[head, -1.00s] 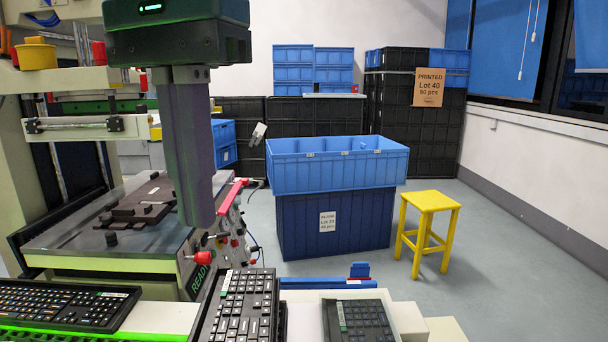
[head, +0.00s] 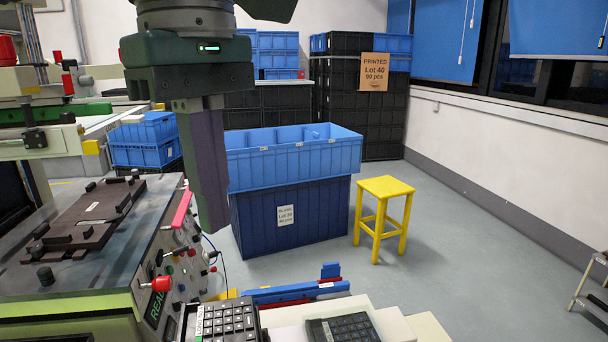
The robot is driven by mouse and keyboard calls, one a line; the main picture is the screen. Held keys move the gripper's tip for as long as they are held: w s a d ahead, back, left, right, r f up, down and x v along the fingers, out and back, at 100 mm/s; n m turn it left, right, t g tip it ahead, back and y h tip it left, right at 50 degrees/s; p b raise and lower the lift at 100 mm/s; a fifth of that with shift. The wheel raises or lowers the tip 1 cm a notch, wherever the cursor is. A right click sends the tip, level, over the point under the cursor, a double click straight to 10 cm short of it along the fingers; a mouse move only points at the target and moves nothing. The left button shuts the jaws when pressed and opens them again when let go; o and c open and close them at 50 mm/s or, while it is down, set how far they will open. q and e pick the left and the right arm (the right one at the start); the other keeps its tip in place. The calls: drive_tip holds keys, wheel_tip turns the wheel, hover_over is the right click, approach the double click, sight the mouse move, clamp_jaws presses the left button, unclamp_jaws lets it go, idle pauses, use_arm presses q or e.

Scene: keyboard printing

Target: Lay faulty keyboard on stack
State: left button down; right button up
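A black keyboard (head: 222,322) shows at the bottom edge, cut off by the frame, with a pale strip at its left end. A second black keyboard (head: 345,328) lies to its right on a pale surface, also cut off. I cannot tell which one is faulty, or see a full stack. My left gripper (head: 212,225) hangs down left of centre, with grey-purple fingers seen nearly edge-on. No keyboard shows at its tips, and the finger gap cannot be judged. It appears above and behind the keyboards in the picture. My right gripper is not in view.
The printing machine (head: 95,290) with a dark fixture (head: 88,215) and red knobs stands at left. A blue crate (head: 290,160) on a dark blue one stands behind the gripper. A yellow stool (head: 384,190) stands right of it. Floor at right is mostly clear.

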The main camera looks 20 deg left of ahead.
use_arm(q)
drive_tip(key=w+a+f+n, duration=0.1)
drive_tip(key=f+n, duration=0.3)
drive_tip(key=n, duration=1)
drive_tip(key=w+a+f+n+p, duration=0.1)
drive_tip(key=f+n, duration=0.3)
drive_tip(key=n, duration=0.9)
drive_tip(key=shift+w+a+f+n, duration=0.15)
drive_tip(key=shift+w+f+n, duration=0.2)
drive_tip(key=shift+w, duration=0.2)
